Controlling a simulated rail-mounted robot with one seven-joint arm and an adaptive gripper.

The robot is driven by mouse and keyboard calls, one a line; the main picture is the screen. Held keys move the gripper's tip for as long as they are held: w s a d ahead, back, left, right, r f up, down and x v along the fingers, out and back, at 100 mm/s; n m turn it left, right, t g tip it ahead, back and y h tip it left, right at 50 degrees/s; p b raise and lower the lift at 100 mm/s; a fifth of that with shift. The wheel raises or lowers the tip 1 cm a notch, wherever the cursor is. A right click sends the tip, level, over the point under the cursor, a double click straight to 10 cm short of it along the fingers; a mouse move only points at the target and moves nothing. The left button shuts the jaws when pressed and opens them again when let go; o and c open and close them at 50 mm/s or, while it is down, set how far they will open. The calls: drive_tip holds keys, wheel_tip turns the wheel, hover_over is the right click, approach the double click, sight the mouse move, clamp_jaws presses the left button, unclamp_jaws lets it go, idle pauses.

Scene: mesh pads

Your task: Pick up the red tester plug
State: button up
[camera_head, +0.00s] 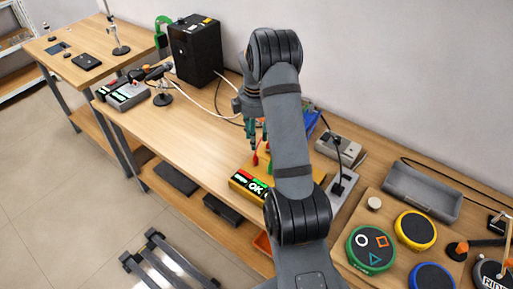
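A small red piece, seemingly the red tester plug (255,159), shows just above the yellow tester box (270,174) with a green "OK" panel. My gripper (258,143) hangs pointing down over the bench, just above the red piece in the picture. Its fingers look dark with teal parts. They are too small, and partly covered by my arm, to tell whether they are apart or touch the plug.
Round green (371,250), yellow (415,230) and blue (432,276) pads lie on a board at right. A grey tray (422,192) sits behind them. A black box (195,50) with cables stands behind left. Bench space left of the tester is mostly clear.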

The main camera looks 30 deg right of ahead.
sight(256, 155)
wheel_tip(256, 155, down, 5)
drive_tip(key=shift+s+p, duration=0.15)
drive_tip(key=shift+p, duration=0.15)
drive_tip(key=f, duration=0.1)
drive_tip(key=f+p, duration=0.2)
drive_tip(key=f, duration=0.1)
drive_tip(key=shift+s+a+f, duration=0.1)
drive_tip(key=shift+s+a, duration=0.15)
drive_tip(key=shift+s, duration=0.05)
drive_tip(key=shift+f, duration=0.55)
drive_tip(key=shift+c, duration=0.5)
clamp_jaws()
